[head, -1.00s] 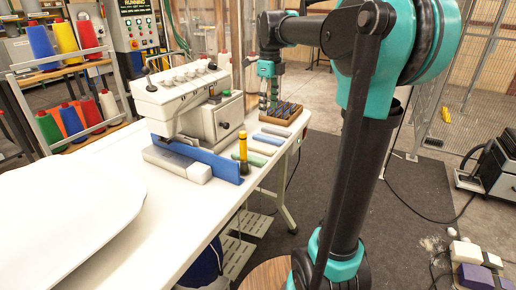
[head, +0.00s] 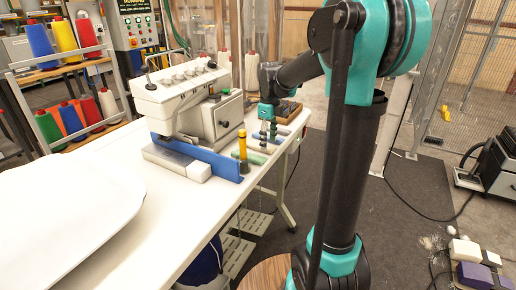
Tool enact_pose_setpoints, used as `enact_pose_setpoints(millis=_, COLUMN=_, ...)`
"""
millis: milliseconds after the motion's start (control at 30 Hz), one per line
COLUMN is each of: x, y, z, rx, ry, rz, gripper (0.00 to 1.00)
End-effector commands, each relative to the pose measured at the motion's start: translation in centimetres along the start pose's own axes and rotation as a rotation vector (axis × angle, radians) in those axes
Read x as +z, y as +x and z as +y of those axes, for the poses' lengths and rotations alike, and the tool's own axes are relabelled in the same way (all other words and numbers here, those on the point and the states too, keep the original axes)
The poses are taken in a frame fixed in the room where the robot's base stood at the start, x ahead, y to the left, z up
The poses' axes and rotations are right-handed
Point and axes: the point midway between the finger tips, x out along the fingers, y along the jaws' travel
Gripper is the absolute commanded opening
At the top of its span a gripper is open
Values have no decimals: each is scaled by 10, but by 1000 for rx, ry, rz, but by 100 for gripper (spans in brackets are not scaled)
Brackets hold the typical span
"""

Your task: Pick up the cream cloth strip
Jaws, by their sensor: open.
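Several narrow strips lie in a row on the white table, right of the sewing machine. A pale strip (head: 284,131) at the far end of the row shows to the right of my gripper; at this size I cannot tell for sure that it is the cream one. A green strip (head: 254,158) lies at the near end. My gripper (head: 268,138) points down over the middle of the row with its fingers apart and nothing seen between them. The fingers hide part of the strips, and I cannot tell whether they touch one.
A sewing machine (head: 195,108) with a blue plate (head: 205,160) stands left of the strips. A yellow-and-black upright tool (head: 243,152) stands close by. A wooden box of dark items (head: 287,112) is behind my gripper. A large white pillow cover (head: 65,215) lies at the left.

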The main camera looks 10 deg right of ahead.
Motion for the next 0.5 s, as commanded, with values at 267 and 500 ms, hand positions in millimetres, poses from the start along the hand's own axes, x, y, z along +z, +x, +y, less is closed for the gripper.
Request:
enact_pose_setpoints(millis=267, x=0, y=16, z=0, rx=0, ry=0, rz=0, gripper=55)
enact_pose_setpoints(millis=500, x=0, y=16, z=0, rx=0, ry=0, rz=0, gripper=42)
